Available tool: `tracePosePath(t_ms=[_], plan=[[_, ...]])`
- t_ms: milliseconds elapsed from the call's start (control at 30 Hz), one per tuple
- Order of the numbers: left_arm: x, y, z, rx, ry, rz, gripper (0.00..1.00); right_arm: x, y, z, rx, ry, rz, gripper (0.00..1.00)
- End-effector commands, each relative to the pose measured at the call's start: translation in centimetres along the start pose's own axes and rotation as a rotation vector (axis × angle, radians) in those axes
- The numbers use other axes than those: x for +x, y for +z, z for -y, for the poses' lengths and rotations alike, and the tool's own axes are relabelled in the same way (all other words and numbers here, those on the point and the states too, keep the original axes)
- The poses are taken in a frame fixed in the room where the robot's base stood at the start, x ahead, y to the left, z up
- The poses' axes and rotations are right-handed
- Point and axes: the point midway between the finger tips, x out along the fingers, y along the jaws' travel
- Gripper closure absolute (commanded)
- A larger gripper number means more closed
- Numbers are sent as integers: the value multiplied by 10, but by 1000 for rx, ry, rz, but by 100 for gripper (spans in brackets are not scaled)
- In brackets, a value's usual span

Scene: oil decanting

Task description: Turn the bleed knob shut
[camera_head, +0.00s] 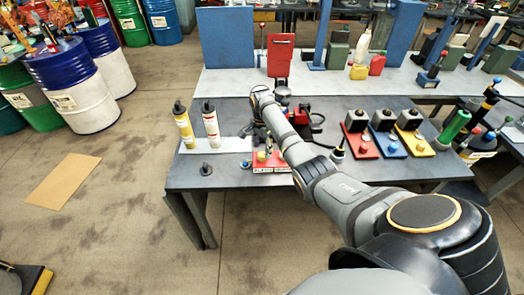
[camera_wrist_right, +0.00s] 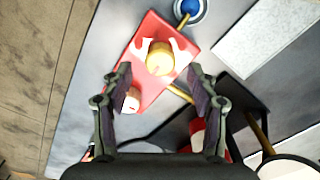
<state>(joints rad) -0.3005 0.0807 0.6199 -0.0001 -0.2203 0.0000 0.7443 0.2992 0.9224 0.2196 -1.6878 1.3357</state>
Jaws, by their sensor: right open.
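A round brass-yellow knob (camera_wrist_right: 160,58), which looks like the bleed knob, stands on a red base plate (camera_wrist_right: 150,88) with pale markings beside it. In the head view the red base (camera_head: 283,168) is at the table's front edge and the yellow knob (camera_head: 262,156) shows on it. My right gripper (camera_wrist_right: 159,80) is open over the base, one finger on each side. The knob lies between and just beyond the fingertips, with no clear contact visible. In the head view my right arm partly hides the gripper and base. My left gripper is not in view.
Two bottles (camera_head: 211,125) stand left of the base on a pale tray (camera_head: 222,145). A small dark fitting (camera_head: 205,169) sits in front. Red, blue and yellow plates (camera_head: 415,143) with dark blocks are at right. A blue-topped post (camera_wrist_right: 190,7) stands close to the red base.

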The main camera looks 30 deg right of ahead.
Motion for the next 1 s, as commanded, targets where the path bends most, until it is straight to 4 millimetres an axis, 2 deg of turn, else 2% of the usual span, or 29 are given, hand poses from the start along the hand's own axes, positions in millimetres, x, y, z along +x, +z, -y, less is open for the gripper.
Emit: tracePosePath(t_ms=[100,200,500,900,1000], plan=[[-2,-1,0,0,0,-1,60,17,0,0,0,2,1,40],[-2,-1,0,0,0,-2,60,26,0,0,0,0,1,40],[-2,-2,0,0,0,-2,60,29,0,0,-1,-2,0,40],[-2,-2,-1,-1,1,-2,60,29,0,0,-1,-1,0,95],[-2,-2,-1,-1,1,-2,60,29,0,0,-2,-1,0,95]])
